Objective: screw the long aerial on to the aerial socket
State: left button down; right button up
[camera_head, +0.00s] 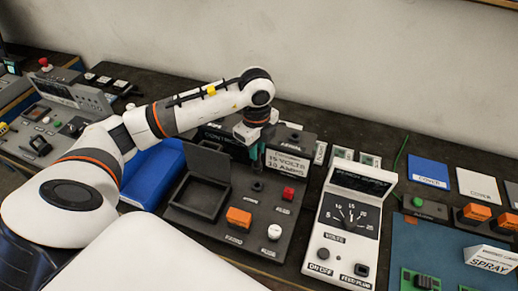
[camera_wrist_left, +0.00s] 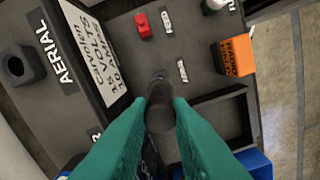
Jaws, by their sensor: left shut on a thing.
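My left gripper (camera_head: 258,160) reaches over the dark control box from above, its teal fingers pointing down. In the left wrist view its fingers (camera_wrist_left: 160,125) are shut on a dark cylindrical piece (camera_wrist_left: 160,106), seen nearly end-on. I take this for the long aerial, but its length cannot be told. The aerial socket (camera_wrist_left: 22,66) is a dark block with a round hole beside the AERIAL label. In the head view the socket (camera_head: 293,138) appears on the box's raised back part, to the right of the gripper and apart from it. My right gripper is not in view.
The control box (camera_head: 180,212) has an open-lidded compartment (camera_head: 200,195), an orange switch (camera_head: 239,217), a red button (camera_head: 289,193) and a white knob (camera_head: 274,232).

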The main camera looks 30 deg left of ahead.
aim_at(257, 167)
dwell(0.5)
pick_arm(q)
jog(key=shift+b, duration=0.3)
notch_tip(257, 167, down, 4)
jog(key=b, duration=0.3)
jog(key=shift+f+b, duration=0.65)
jog(key=shift+f, duration=0.25)
jog(key=shift+f+b, duration=0.15)
jog(key=shift+b, duration=0.15)
dwell(0.9)
jog(key=shift+f+b, duration=0.3)
jog(key=shift+f, duration=0.05)
jog(key=shift+f+b, duration=0.4)
jog(key=shift+f, duration=0.15)
